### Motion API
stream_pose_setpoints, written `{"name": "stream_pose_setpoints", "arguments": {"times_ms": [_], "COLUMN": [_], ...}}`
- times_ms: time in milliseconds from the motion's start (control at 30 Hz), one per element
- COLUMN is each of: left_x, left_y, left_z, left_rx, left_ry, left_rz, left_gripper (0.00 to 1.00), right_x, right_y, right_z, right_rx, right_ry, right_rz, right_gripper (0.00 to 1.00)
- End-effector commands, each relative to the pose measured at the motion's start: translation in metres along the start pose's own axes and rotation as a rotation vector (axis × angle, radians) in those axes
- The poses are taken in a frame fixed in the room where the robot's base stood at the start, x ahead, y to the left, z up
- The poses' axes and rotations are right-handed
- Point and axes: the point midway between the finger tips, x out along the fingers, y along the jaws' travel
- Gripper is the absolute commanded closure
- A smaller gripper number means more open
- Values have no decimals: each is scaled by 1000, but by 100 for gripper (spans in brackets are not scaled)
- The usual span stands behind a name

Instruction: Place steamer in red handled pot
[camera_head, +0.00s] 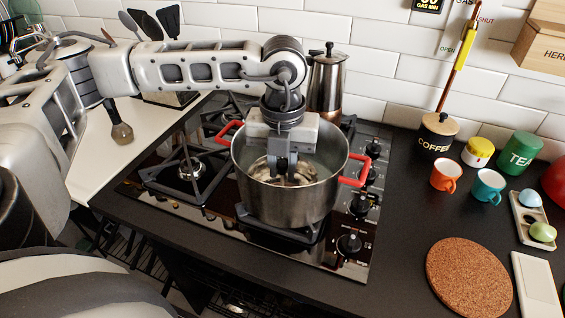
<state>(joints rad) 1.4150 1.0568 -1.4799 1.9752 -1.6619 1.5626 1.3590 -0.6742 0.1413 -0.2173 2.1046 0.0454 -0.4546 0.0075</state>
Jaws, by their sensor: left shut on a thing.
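The red handled pot (283,205) is a steel pot with two red handles, standing on the front right burner of the hob. My left gripper (285,178) points straight down into the pot's opening. Its jaws are shut on the steamer (266,169), a metal piece that shows inside the pot. The pot's front wall hides the steamer's lower part, so I cannot tell whether it touches the pot's bottom. My right gripper is not in view.
A moka pot (327,80) stands behind the red handled pot. Hob knobs (350,243) line the right side. Orange (444,176) and teal (487,186) mugs, canisters and a cork mat (469,277) are on the dark counter at right.

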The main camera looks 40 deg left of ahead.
Motion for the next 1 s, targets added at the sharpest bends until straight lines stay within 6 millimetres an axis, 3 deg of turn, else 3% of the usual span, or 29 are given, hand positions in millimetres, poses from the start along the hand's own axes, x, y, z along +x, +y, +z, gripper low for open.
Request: {"name": "stream_pose_setpoints", "arguments": {"times_ms": [167,200,267,300,667,1000], "left_x": [2,3,2,2,-5,-71], "left_y": [0,0,0,0,0,-1], "left_z": [0,0,0,0,0,1], "left_rx": [0,0,0,0,0,1], "left_ry": [0,1,1,1,-1,-3], "left_rz": [-1,0,0,0,-1,-3], "left_gripper": [100,78,62,59,59,59], "right_x": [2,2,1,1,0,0], "right_y": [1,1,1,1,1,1], "right_z": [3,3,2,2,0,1], "right_rx": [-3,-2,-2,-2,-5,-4], "right_ry": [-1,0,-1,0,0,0], "right_rz": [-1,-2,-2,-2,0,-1], "right_gripper": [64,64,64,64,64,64]}}
